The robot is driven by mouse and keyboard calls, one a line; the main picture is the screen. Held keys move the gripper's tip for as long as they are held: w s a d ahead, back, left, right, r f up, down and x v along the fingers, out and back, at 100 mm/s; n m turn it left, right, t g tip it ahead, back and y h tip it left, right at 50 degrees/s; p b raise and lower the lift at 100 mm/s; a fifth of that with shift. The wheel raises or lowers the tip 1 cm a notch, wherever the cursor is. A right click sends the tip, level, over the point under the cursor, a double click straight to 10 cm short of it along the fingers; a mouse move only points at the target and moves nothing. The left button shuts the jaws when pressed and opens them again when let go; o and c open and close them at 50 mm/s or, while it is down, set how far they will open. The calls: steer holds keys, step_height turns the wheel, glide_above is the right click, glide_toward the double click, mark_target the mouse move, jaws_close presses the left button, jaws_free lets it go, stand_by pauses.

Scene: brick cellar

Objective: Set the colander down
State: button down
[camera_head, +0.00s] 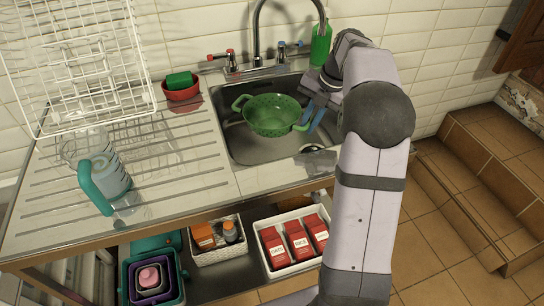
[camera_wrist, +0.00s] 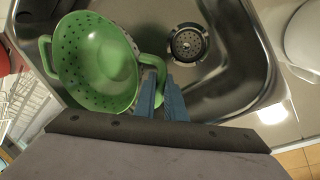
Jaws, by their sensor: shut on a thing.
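The green colander (camera_head: 271,115) has two loop handles and small holes. It is over the steel sink basin (camera_head: 243,148), with its open side facing up. In the wrist view the colander (camera_wrist: 97,62) is at the left, and it looks tilted there. My gripper (camera_head: 312,114) is at the colander's right side. In the wrist view my gripper's blue fingers (camera_wrist: 160,100) are shut on the colander's near handle. I cannot tell whether the colander touches the sink floor.
The sink drain (camera_wrist: 188,44) is clear to the colander's right in the wrist view. Taps (camera_head: 257,67) and a green bottle (camera_head: 320,45) stand behind the sink. A red bowl with a green sponge (camera_head: 181,83) and a jug with a teal handle (camera_head: 103,178) are on the drainboard.

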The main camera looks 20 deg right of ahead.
steer(key=shift+f, duration=0.1)
steer(key=shift+f, duration=4.9)
steer(key=c, duration=1.8)
jaws_free()
steer(key=v, duration=1.2)
